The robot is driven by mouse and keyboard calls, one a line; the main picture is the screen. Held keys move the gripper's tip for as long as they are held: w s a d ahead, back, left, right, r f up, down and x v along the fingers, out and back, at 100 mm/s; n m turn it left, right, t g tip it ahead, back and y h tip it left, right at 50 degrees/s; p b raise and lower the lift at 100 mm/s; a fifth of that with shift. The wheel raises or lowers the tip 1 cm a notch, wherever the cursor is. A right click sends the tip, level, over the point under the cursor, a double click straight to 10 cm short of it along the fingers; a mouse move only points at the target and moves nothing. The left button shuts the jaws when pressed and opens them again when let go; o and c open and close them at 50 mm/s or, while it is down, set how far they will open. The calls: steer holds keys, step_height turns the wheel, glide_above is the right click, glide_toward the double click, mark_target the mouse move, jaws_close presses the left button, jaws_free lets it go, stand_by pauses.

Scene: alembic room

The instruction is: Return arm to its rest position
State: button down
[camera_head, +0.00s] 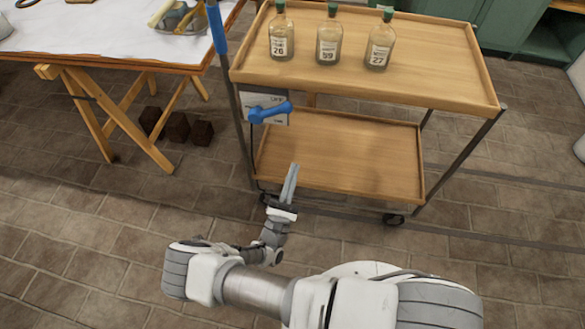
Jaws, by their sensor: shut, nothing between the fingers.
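My gripper (291,168) is at the end of my arm in the lower middle of the head view. Its fingers are together with nothing seen between them, pointing up the picture, and they overlap the left part of the cart's lower shelf in the picture. I cannot tell whether they are above the shelf or in front of it. My white and grey arm is bent and reaches in from the bottom of the picture.
A wooden cart (440,82) holds three labelled bottles: left (281,38), middle (329,42) and right (379,47). Its lower shelf (350,150) looks empty. A blue handle (270,112) is at its left side. A trestle table (100,52) stands left, with dark blocks (178,127) beneath.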

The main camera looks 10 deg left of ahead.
stand_by(0.3)
steer(key=s+d+r+m+g+h, duration=0.2)
steer(key=d+r+m+g, duration=0.7)
steer(key=r+m+g, duration=0.3)
steer(key=s+d+r+m+g+h, duration=0.2)
steer(key=s+d+r+m+g, duration=0.1)
steer(key=d+r+m+g, duration=0.85)
steer(key=s+r+m+t+y, duration=0.5)
steer(key=s+r+m+y, duration=0.35)
steer(key=r, duration=0.55)
step_height(320, 180, up, 20)
steer(key=s+n+p, duration=0.1)
steer(key=p, duration=1.9)
steer(key=shift+s+r+n, duration=0.15)
steer(key=shift+s+n, duration=0.05)
steer(key=shift+n, duration=0.2)
steer(key=c, duration=1.5)
jaws_free()
steer(key=shift+y, duration=0.25)
steer(key=shift+c, duration=0.2)
